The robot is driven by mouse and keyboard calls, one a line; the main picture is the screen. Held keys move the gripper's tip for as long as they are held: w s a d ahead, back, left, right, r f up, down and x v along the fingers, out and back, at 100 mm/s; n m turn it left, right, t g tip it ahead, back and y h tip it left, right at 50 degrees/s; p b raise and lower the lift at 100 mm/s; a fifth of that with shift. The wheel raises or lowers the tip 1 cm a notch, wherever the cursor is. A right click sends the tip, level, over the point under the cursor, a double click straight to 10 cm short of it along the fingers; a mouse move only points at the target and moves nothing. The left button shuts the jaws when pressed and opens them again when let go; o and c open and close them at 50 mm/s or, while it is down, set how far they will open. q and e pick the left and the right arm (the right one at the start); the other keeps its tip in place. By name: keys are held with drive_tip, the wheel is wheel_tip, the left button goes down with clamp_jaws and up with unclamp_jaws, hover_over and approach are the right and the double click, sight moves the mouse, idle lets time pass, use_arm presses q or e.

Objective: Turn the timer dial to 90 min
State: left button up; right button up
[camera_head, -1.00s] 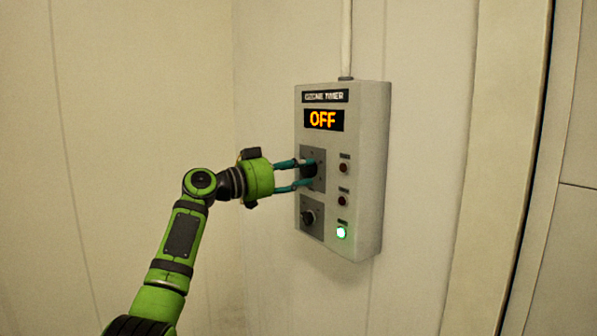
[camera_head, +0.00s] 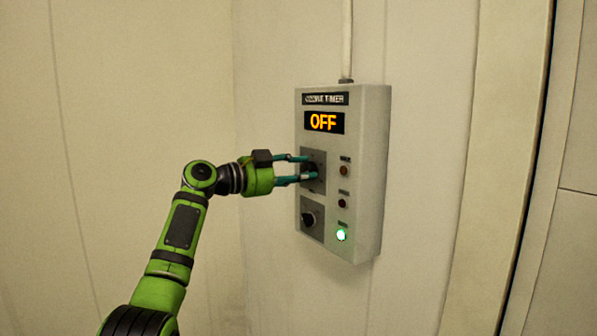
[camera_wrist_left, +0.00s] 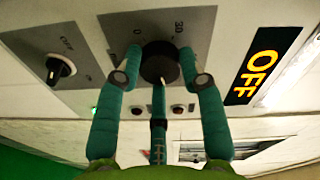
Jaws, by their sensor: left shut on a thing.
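The timer box (camera_head: 370,160) is a pale grey wall unit whose display (camera_head: 323,122) reads OFF in orange; the display also shows in the left wrist view (camera_wrist_left: 264,66). The black timer dial (camera_wrist_left: 160,62) sits on a grey plate with the marks 0 and 30 legible; other marks are hidden or out of frame. My left gripper (camera_head: 307,168) reaches in from the left, shut on the dial. In the left wrist view its teal fingers (camera_wrist_left: 160,80) stand around the dial's sides. My right gripper is not in view.
A lower black switch knob (camera_head: 308,218) is on a second plate, its OFF label legible in the left wrist view (camera_wrist_left: 58,68). Right of the plates are two dark red lamps or buttons (camera_head: 344,170) and a lit green lamp (camera_head: 341,234). A conduit (camera_head: 346,40) runs up the wall.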

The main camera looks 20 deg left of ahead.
use_arm(q)
drive_tip(key=m, duration=0.4)
drive_tip(key=shift+r, duration=0.15)
drive_tip(key=shift+m+y, duration=0.4)
drive_tip(key=shift+m, duration=1.5)
drive_tip(key=o, duration=1.1)
drive_tip(key=shift+o, duration=0.2)
drive_tip(key=shift+s, duration=0.1)
drive_tip(key=f+v, duration=0.1)
drive_tip(key=v, duration=1)
drive_tip(key=shift+s+a+r, duration=0.25)
drive_tip(key=shift+s+r, duration=0.15)
drive_tip(key=shift+r, duration=0.05)
